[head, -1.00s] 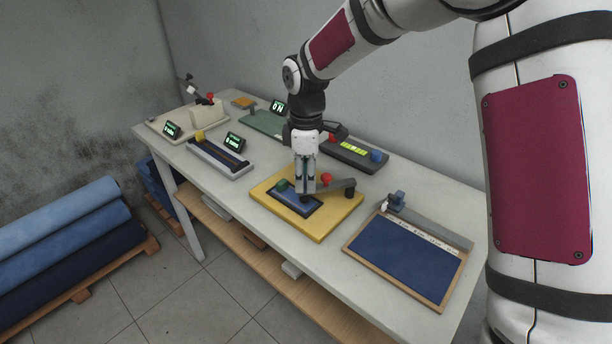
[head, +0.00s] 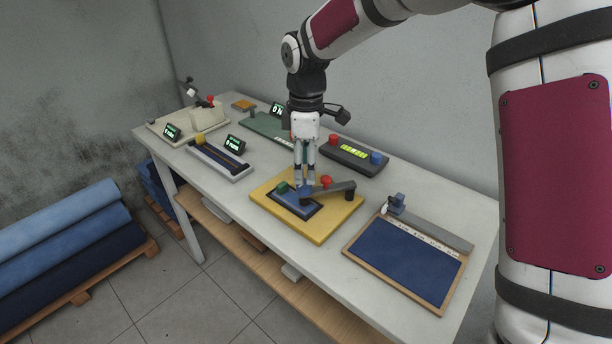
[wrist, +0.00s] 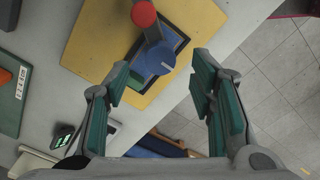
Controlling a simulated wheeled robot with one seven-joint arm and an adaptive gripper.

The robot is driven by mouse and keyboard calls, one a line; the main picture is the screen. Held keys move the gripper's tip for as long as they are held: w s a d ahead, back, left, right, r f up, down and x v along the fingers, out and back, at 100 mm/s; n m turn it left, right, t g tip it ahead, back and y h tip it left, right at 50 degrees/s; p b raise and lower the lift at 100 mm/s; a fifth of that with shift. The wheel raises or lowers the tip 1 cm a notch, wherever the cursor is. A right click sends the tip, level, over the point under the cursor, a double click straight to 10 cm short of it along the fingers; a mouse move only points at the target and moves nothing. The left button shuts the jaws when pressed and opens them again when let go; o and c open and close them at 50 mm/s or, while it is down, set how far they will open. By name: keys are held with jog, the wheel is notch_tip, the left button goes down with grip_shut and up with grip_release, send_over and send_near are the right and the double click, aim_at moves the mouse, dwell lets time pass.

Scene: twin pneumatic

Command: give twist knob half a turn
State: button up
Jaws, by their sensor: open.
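In the head view the knob (head: 305,194) is partly hidden below my fingertips. My gripper (head: 305,183) points down over the board, just above the knob. In the wrist view my gripper (wrist: 160,80) has its green-padded fingers apart, with the knob showing ahead between the tips. I cannot tell how small the gap to the knob is. Nothing is held.
A framed blue board (head: 405,262) is at right. A dark device (head: 352,156) with coloured knobs stands behind.

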notch_tip(320, 180, up, 8)
jog(key=shift+f, duration=0.15)
dwell(0.3)
jog(key=s+d+r+m+t, duration=0.1)
jog(key=s+d+r+m, duration=0.2)
jog(key=s, duration=0.2)
jog(key=s+d+r+m+h, duration=0.1)
jog(key=s+d+r+m, duration=0.1)
jog(key=s+d, duration=0.25)
jog(key=s+d+r+m+t, duration=0.1)
jog(key=s+d+r+m, duration=0.2)
jog(key=s, duration=0.3)
jog(key=s+d+f+m, duration=0.1)
jog(key=s+m, duration=0.1)
jog(key=s, duration=0.3)
jog(key=s+d+f+m+t, duration=0.1)
jog(key=s+d+m, duration=0.1)
jog(key=s, duration=0.3)
jog(key=s+d+f+m+t+y, duration=0.1)
jog(key=s+d+f+m, duration=0.1)
jog(key=s+m, duration=0.2)
jog(key=shift+s, duration=0.8)
